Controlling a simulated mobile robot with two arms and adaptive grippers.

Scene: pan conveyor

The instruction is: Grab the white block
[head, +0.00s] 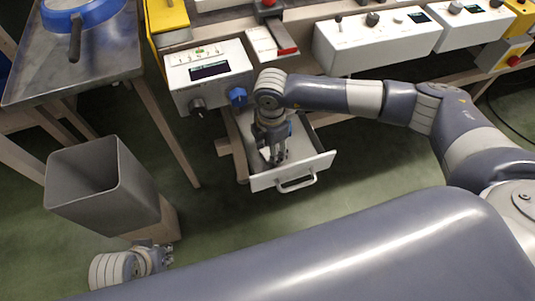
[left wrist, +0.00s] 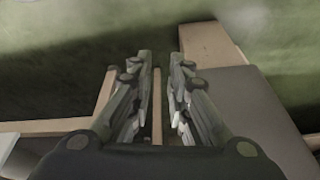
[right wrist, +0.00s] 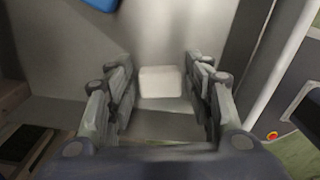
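The white block (right wrist: 161,82) lies in the open drawer (head: 318,163), and in the right wrist view it sits between and just beyond my right gripper's fingers. My right gripper (right wrist: 160,95) is open; in the head view it points down into the drawer (head: 275,155) and mostly hides the block. No finger visibly touches the block. My left gripper (left wrist: 160,80) is open and empty.
A grey bin (head: 120,200) stands on a wooden support left of the drawer. A metal table (head: 110,60) with a blue pan (head: 85,14) is at upper left. A control box (head: 208,72) with knobs sits above the drawer. The drawer's front handle (head: 297,184) sticks out.

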